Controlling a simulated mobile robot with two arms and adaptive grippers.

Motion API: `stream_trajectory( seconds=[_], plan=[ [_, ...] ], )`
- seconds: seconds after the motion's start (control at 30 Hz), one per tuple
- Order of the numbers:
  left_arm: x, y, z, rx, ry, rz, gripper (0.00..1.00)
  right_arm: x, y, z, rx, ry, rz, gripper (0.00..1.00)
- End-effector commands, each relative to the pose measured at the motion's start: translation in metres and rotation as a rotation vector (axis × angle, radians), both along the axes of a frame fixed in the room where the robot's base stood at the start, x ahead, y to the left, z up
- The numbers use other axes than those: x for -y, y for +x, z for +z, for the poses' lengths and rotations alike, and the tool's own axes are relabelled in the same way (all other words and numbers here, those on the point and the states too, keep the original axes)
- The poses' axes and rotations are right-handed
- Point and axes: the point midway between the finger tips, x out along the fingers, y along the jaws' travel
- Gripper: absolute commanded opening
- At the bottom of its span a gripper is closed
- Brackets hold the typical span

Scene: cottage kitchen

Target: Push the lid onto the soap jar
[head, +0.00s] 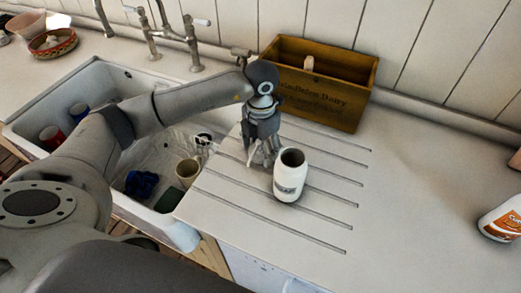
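The soap jar (290,180) is a white jar with a label low on its front. It stands upright on the grooved drainboard, and its top shows a dark round opening with no lid on it. I cannot make out the lid anywhere in the view. My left gripper (261,160) points down just left of and behind the jar, its fingertips low, near the drainboard. Whether its fingers touch the jar, are open, or hold something is unclear. My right gripper is out of view.
A wooden box (340,100) stands behind the jar. The sink (100,75), left, has two basins with cups and a blue cloth-like item (141,184). A tap (192,45) rises behind it. A white-and-orange bottle (503,220) is far right. The counter between is clear.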

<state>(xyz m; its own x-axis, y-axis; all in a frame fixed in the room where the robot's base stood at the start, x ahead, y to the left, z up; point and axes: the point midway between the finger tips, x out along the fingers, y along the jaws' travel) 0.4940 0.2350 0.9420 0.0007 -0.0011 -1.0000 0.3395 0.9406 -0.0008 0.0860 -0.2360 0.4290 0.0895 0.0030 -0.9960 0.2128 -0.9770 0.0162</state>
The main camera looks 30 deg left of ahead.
Motion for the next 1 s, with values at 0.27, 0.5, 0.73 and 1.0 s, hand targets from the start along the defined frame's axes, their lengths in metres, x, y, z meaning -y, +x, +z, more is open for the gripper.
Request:
stream_trajectory(
  seconds=[0.27,0.5,0.73,1.0],
  plan=[
    [0.0,0.0,0.0,0.0,0.0,0.0,0.39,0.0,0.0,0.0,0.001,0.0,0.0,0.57],
    [0.0,0.0,0.003,0.001,0.001,0.0,0.36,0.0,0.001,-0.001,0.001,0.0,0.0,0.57],
    [0.0,0.002,0.036,0.006,0.0,0.0,0.36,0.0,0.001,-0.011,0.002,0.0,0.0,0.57],
    [0.0,0.001,0.086,0.004,0.001,0.0,0.36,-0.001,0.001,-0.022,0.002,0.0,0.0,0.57]
  ],
)
